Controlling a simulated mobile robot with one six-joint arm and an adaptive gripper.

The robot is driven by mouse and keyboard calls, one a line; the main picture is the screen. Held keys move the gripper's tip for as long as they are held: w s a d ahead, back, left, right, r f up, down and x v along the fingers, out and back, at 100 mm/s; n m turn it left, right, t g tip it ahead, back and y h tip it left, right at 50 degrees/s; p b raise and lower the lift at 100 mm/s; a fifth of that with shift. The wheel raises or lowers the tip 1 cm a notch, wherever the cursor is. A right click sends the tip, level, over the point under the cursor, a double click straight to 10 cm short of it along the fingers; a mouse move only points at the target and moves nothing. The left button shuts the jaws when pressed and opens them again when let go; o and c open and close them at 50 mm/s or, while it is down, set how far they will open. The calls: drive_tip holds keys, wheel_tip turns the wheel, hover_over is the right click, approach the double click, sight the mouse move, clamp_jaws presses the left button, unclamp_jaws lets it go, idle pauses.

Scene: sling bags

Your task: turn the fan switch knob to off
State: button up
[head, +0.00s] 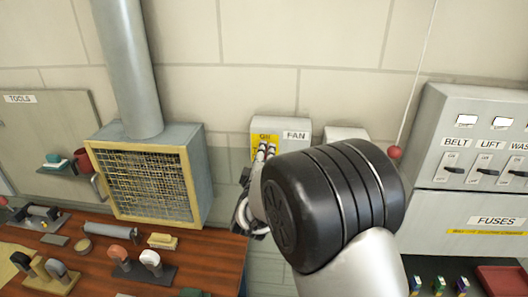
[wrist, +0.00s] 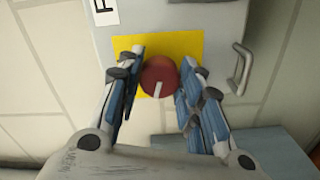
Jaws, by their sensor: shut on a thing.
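The fan switch box (head: 284,124) is a grey box on the wall in the head view, labelled FAN. A yellow plate (head: 257,137) on its front is partly covered by my gripper (head: 264,153). In the wrist view the round red knob (wrist: 159,75) sits on the yellow plate (wrist: 187,42), with a short white mark pointing toward the picture's bottom, tilted slightly left. My gripper (wrist: 157,82) has one finger on each side of the knob and is shut on it. The knob is hidden in the head view, and the plate's lettering is mostly covered.
A handle (wrist: 241,70) sticks out beside the plate. A vent box with mesh (head: 140,180) and a wooden bench (head: 205,250) with tools stand left. A hanging cord ends in a red ball (head: 395,152). The BELT and LIFT switch panel (head: 470,140) is at right.

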drive_tip(key=shift+n+p, duration=0.65)
drive_tip(key=shift+n, duration=0.95)
drive_tip(key=o, duration=1.1)
drive_tip(key=shift+c, duration=0.2)
drive_tip(key=shift+s, duration=0.1)
drive_tip(key=s, duration=1.2)
drive_tip(key=shift+a, duration=0.2)
drive_tip(key=shift+w, duration=0.1)
